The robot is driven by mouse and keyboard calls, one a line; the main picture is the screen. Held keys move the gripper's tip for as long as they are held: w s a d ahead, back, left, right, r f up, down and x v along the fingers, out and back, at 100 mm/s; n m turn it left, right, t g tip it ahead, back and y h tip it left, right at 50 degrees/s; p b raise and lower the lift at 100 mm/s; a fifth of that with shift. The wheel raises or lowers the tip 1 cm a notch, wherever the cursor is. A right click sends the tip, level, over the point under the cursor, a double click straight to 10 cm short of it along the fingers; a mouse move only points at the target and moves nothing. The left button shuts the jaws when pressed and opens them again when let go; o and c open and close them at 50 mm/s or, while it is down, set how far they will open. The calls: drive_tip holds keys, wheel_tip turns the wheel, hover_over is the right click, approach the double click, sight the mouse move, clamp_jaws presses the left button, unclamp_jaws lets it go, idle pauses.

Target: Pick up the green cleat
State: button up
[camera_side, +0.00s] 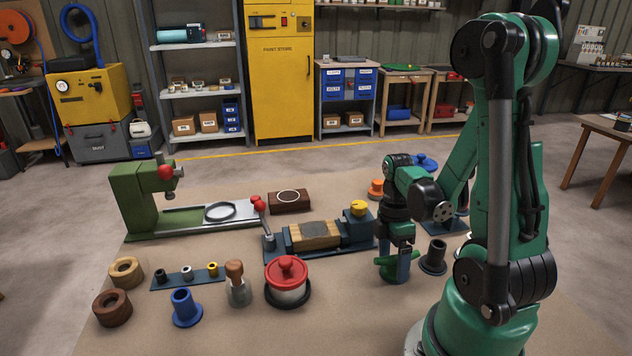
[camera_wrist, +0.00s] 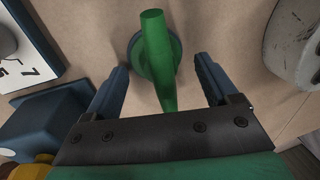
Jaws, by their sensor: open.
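The green cleat (camera_wrist: 155,45) stands on the brown work surface, with a round base and a long horn on top. In the wrist view it lies between the two blue fingers of my gripper (camera_wrist: 160,82), with a gap on either side. My gripper is open and straddles the cleat from above. In the side view the cleat (camera_side: 384,266) shows low at my gripper (camera_side: 402,268), partly hidden behind a finger. I cannot tell whether the fingers touch the surface.
A dark flanged sleeve (camera_side: 433,257) stands close on the right. A blue vise (camera_side: 358,232) holding a wooden block is just behind on the left. A red-lidded pot (camera_side: 287,280) stands farther left. Open surface lies in front of the cleat.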

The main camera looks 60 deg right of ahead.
drive_tip(key=shift+c, duration=0.2)
clamp_jaws()
drive_tip(key=shift+r, duration=0.1)
